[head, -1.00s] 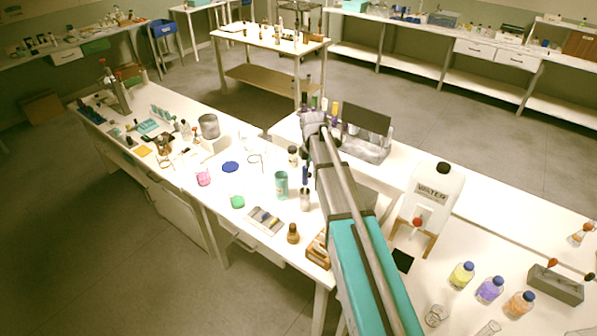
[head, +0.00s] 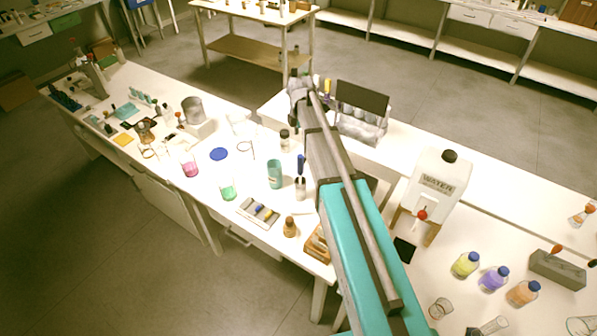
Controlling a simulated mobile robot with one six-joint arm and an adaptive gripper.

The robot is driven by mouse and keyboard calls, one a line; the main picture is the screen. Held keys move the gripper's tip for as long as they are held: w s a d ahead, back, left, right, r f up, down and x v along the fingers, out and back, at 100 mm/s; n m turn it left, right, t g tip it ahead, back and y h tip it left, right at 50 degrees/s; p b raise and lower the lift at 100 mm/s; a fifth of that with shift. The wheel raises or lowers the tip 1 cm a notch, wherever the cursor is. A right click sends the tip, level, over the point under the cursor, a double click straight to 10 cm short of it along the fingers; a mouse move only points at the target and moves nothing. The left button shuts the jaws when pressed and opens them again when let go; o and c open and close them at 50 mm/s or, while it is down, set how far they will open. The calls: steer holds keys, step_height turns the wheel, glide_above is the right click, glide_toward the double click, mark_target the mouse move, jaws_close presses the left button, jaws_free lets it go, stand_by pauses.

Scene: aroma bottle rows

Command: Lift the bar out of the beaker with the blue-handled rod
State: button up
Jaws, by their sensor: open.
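A rod with a dark blue handle (head: 301,164) stands upright in a small pale container (head: 300,188), right of a teal cylinder (head: 275,174). Two glass beakers stand on the same white bench: one with pink contents (head: 190,168) and one with green contents (head: 228,189). An empty-looking glass beaker (head: 440,308) stands at the lower right. I cannot make out a bar in any of them at this size. My arm reaches up the middle, just right of the rod. I cannot make out my gripper's fingers.
A white water container (head: 436,185) stands on a wooden stand to the right. Yellow (head: 466,264), purple (head: 494,279) and orange (head: 523,292) bottles stand in front. A brown bottle (head: 290,227) and a tray (head: 258,213) sit near the bench's front edge.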

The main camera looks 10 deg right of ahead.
mark_target(300, 155)
steer(key=shift+f, duration=0.2)
step_height(300, 155, down, 8)
steer(key=b, duration=0.8)
steer(key=shift+f+b, duration=0.15)
steer(key=shift+b, duration=0.15)
steer(key=f+b, duration=0.3)
steer(key=shift+s+f, duration=0.15)
steer(key=shift+s, duration=0.2)
steer(key=shift+f+b, duration=0.95)
steer(key=shift+b, duration=0.15)
jaws_close()
